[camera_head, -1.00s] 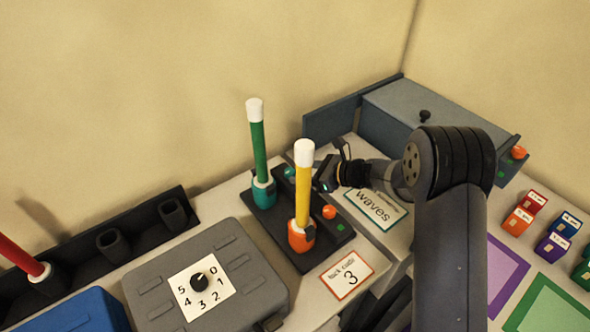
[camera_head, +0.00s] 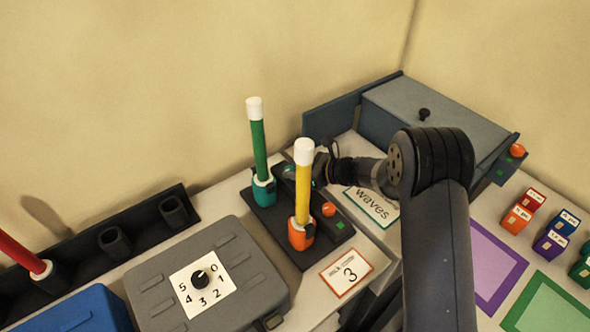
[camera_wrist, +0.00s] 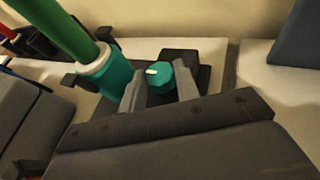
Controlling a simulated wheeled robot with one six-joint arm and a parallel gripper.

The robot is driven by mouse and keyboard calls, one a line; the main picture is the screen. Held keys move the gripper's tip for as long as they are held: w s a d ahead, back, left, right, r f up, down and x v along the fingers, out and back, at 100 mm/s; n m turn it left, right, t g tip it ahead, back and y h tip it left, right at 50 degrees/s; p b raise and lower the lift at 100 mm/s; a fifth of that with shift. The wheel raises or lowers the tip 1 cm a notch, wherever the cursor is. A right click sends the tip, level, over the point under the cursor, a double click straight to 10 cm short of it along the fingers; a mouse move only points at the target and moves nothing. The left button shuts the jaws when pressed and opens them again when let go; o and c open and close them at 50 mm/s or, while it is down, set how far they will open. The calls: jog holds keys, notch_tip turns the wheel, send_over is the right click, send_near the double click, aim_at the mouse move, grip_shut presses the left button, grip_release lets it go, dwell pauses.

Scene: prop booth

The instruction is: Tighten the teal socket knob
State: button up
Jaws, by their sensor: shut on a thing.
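The teal socket (camera_head: 263,189) stands at the back of a dark base plate (camera_head: 262,222) and holds an upright green tube with a white cap (camera_head: 257,140). In the wrist view the teal socket (camera_wrist: 110,78) is left of my fingers. The teal knob (camera_wrist: 160,76), with a pale pointer mark, sits between my two fingertips. My gripper (camera_wrist: 161,86) is shut on this knob. In the head view my gripper (camera_head: 300,175) reaches in from the right, behind the yellow tube (camera_head: 302,185), and mostly hides the knob.
The orange socket (camera_head: 301,234) with the yellow tube stands close in front of my gripper. An orange knob (camera_head: 329,209) is beside it. A grey case with a numbered dial (camera_head: 202,277) lies left. A "waves" card (camera_head: 372,208) lies under my arm; a grey box (camera_head: 440,112) is behind.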

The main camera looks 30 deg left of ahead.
jog(key=shift+c, duration=1)
jog(key=shift+f+b, duration=0.1)
jog(key=shift+b, duration=0.5)
jog(key=shift+s+f+m+t+b, duration=0.1)
jog(key=shift+s+m+t+b, duration=0.05)
jog(key=shift+m+t+b, duration=0.9)
jog(key=m+t+b, duration=0.1)
jog(key=t+b, duration=0.1)
jog(key=b, duration=0.2)
jog(key=shift+s+a, duration=0.1)
jog(key=shift+r+m+t+h+b, duration=0.25)
jog(key=shift+m+t+h+b, duration=0.3)
jog(key=shift+b, duration=0.6)
jog(key=shift+r, duration=0.1)
